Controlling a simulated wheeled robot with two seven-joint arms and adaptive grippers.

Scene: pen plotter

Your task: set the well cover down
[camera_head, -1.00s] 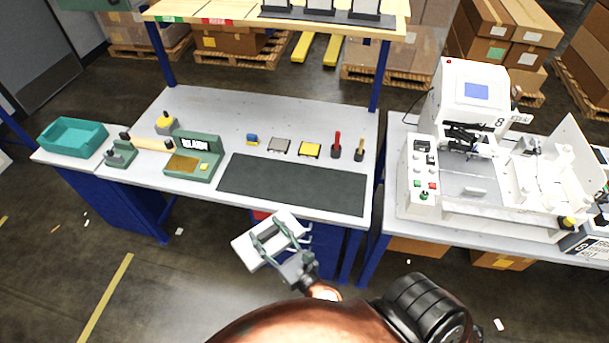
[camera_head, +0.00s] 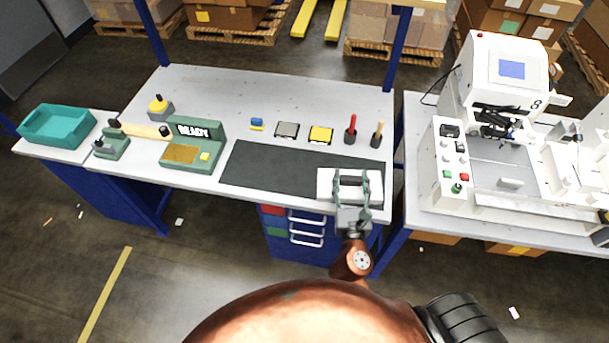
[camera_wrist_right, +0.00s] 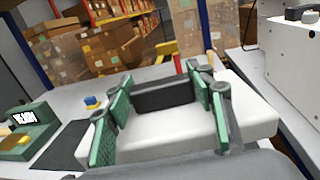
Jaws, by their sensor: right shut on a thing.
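The well cover is a white rectangular plate (camera_head: 325,186) with a dark raised handle block (camera_wrist_right: 165,95). My right gripper (camera_head: 352,182) is shut on the well cover by its dark handle, with a green-padded finger on each side in the right wrist view (camera_wrist_right: 162,108). In the head view the cover is over the right end of the dark mat (camera_head: 265,170), near the table's front edge. I cannot tell whether it touches the mat. My left gripper is not in view.
A green READY station (camera_head: 192,150) stands left of the mat. A yellow pad (camera_head: 320,135), a grey pad (camera_head: 287,130) and red-handled (camera_head: 350,130) and wooden-handled tools (camera_head: 377,135) stand behind it. A white plotter machine (camera_head: 505,160) stands right. A teal bin (camera_head: 57,125) is far left.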

